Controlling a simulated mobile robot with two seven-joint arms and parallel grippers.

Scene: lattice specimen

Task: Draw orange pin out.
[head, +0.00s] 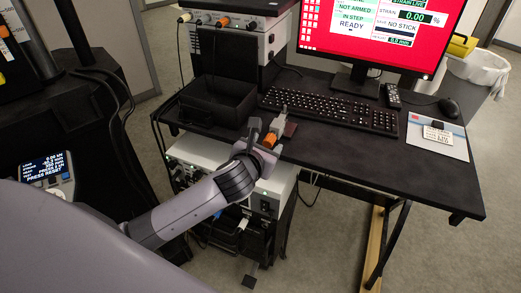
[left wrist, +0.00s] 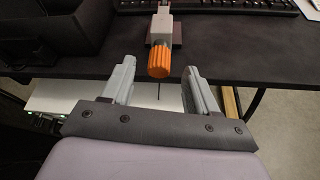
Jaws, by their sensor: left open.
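The orange pin (left wrist: 161,59) shows its ribbed orange head at the front edge of the black desk, in the left wrist view. It sits at the near end of a small grey fitting (left wrist: 164,28) on the desk. The orange head also shows in the head view (head: 270,140). My left gripper (left wrist: 156,68) is open, its two grey fingers on either side of and a little short of the orange head. No contact between fingers and head is visible. In the head view my left gripper (head: 264,131) reaches the desk edge. My right gripper is not in view.
The black desk (head: 350,165) holds a keyboard (head: 330,109), a monitor (head: 380,35), a mouse (head: 449,107) and a black open box (head: 217,100) left of the fitting. A grey equipment unit (head: 205,160) stands below. The desk's front right is clear.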

